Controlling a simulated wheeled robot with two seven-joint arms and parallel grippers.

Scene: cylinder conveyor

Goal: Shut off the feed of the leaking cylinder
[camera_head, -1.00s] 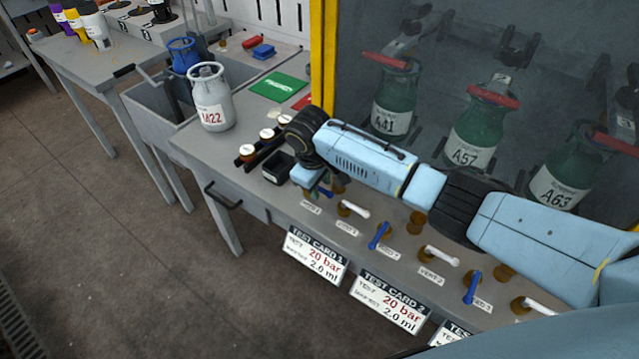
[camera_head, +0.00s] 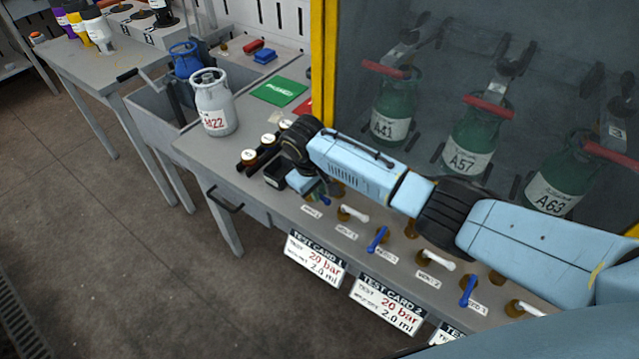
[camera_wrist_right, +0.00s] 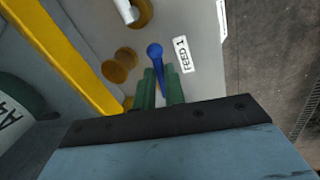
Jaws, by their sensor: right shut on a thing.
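The blue FEED 1 handle (camera_wrist_right: 155,52) lies between the green fingers of my right gripper (camera_wrist_right: 160,84) in the right wrist view, beside its FEED 1 label (camera_wrist_right: 184,55). In the head view my right gripper (camera_head: 316,190) reaches down to the front row of valves, and the blue tip of that handle (camera_head: 325,201) shows beside it. Green cylinders A41 (camera_head: 391,128), A57 (camera_head: 470,158) and A63 (camera_head: 550,195) stand behind the glass with red bars across their tops. I cannot tell which one leaks. My left gripper is out of view.
Further right are a white vent handle (camera_head: 353,213), the blue FEED 2 handle (camera_head: 377,239) and the blue FEED 3 handle (camera_head: 468,291). A grey cylinder (camera_head: 215,105) stands at the bench's left end. A yellow post (camera_head: 322,60) borders the glass.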

